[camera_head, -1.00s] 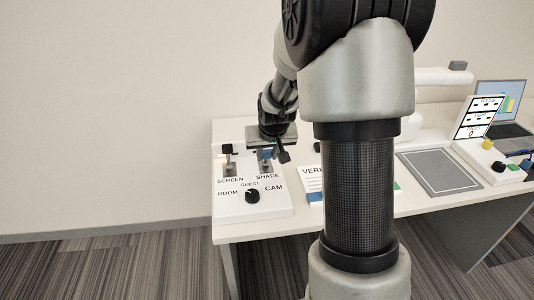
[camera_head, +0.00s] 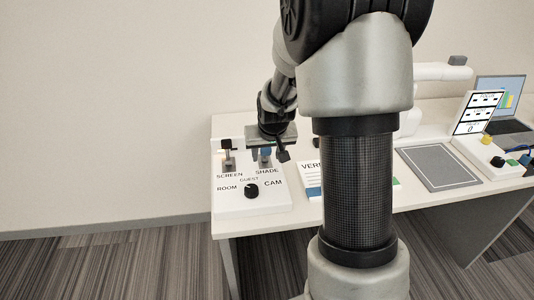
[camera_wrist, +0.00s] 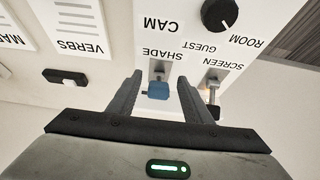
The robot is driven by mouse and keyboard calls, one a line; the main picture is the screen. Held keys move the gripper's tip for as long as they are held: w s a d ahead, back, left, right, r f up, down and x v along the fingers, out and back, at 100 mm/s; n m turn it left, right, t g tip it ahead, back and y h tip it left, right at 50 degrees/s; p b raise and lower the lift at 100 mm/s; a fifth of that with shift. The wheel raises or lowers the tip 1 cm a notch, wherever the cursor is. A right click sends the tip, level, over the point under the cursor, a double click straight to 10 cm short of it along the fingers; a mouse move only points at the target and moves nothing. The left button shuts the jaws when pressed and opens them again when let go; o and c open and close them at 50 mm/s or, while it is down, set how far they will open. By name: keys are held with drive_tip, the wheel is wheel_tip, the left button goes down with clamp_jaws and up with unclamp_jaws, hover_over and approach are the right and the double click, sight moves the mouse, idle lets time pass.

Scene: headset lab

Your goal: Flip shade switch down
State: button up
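The shade switch (camera_head: 265,151) has a blue-tipped lever on the white panel (camera_head: 268,204), above the printed word SHADE. Its blue tip (camera_wrist: 158,91) lies between my fingers in the wrist view, with gaps visible on both sides. My gripper (camera_wrist: 158,92) is open around the lever, not clamped on it. In the head view my gripper (camera_head: 267,152) is at the panel's back edge, and one dark finger shows right of the blue tip. The lever looks raised, but its exact tilt is partly hidden.
The dark-tipped screen switch (camera_head: 227,146) stands close on the left; it also shows beside my right-hand finger in the wrist view (camera_wrist: 214,97). A black dial (camera_head: 251,191) sits in front. A VERBS card (camera_head: 311,176) and grey mat (camera_head: 440,167) lie to the right.

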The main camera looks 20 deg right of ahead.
drive_tip(key=shift+r, duration=0.1)
drive_tip(key=shift+r, duration=0.3)
drive_tip(key=p+v, duration=0.3)
drive_tip(key=v, duration=1.3)
drive_tip(key=shift+s+r, duration=0.2)
drive_tip(key=shift+s, duration=0.15)
drive_tip(key=s+a+r+n+y, duration=0.1)
drive_tip(key=s+a+r, duration=0.25)
drive_tip(key=s, duration=0.65)
drive_tip(key=s+a+r+n, duration=0.1)
drive_tip(key=s+a+r, duration=0.1)
drive_tip(key=s+a, duration=0.5)
drive_tip(key=s+d+r+p, duration=0.2)
drive_tip(key=s+r+p, duration=0.1)
drive_tip(key=r+p, duration=1.4)
